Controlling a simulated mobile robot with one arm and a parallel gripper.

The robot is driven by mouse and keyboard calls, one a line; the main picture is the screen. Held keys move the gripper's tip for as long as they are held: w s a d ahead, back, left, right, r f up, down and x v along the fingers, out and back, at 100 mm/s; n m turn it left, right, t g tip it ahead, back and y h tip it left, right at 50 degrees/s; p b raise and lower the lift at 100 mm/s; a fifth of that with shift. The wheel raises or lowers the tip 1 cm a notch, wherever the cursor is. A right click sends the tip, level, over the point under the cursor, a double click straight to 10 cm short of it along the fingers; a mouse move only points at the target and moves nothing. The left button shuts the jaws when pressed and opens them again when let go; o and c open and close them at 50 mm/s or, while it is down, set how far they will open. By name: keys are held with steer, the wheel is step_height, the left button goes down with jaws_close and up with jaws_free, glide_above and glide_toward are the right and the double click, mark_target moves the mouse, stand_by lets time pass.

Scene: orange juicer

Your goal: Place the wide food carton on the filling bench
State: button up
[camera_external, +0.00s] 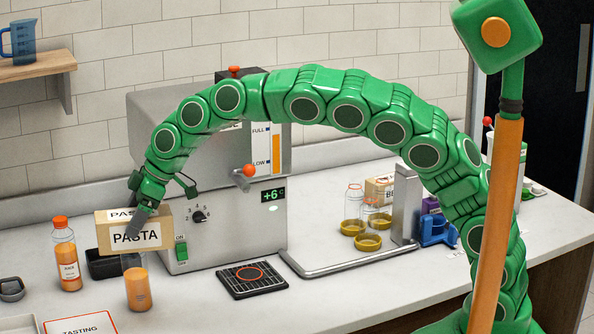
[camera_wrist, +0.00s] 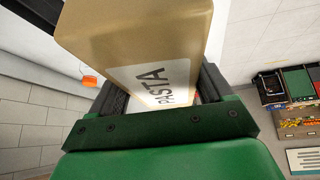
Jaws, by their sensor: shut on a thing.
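The wide food carton (camera_external: 160,236) is tan with a white PASTA label. It is held above the counter at the left, in front of the juicer. My gripper (camera_external: 137,222) reaches down from above and is shut on the carton. In the wrist view the carton (camera_wrist: 140,28) fills the space between the jaws of my gripper (camera_wrist: 163,88). Its underside is hidden in the wrist view. A long white counter (camera_external: 345,280) runs under the machine; no label marks which part is the filling bench.
An orange juice bottle (camera_external: 66,255) and a filled glass (camera_external: 138,288) stand close to the carton. A black tray (camera_external: 103,265) lies behind it. The grey juicer (camera_external: 232,225) is to the right, with a drip grate (camera_external: 252,280) in front. Jars (camera_external: 355,215) stand farther right.

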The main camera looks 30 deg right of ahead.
steer(key=s+a+f+n, duration=0.1)
steer(key=s+f+n, duration=0.1)
steer(key=s+f, duration=0.65)
steer(key=w+a+f, duration=0.9)
steer(key=a+f, duration=0.2)
steer(key=a, duration=0.1)
steer(key=shift+g, duration=0.3)
steer(key=shift+w+a+f, duration=0.1)
steer(key=shift+w+f, duration=0.05)
steer(key=shift+f, duration=1.6)
steer(key=shift+f, duration=0.1)
steer(key=o, duration=1.3)
steer(key=shift+o, duration=0.2)
